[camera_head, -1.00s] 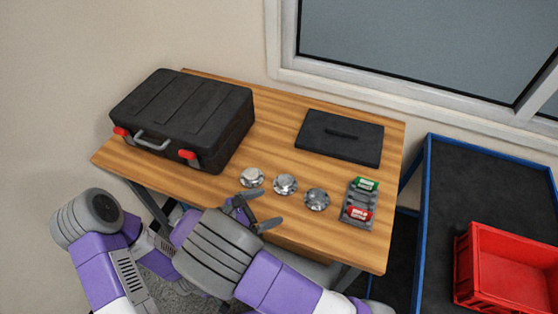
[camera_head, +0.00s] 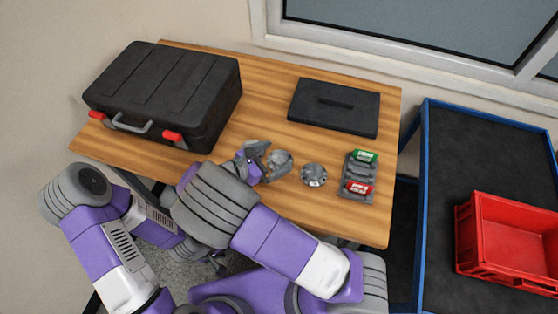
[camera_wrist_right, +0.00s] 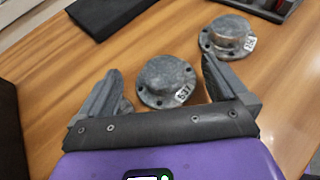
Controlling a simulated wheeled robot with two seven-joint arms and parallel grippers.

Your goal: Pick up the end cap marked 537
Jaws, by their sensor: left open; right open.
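The right cap (camera_head: 313,174) has a label I cannot read surely (camera_wrist_right: 250,43). My left gripper (camera_head: 217,262) is low, below the table's front edge.
A black case (camera_head: 165,90) with red latches stands on the table's left. A black lid with a handle (camera_head: 335,105) lies at the back right. A grey tray (camera_head: 358,176) holds green and red pieces. A red crate (camera_head: 480,240) sits on the blue-framed cart (camera_head: 450,150) at right.

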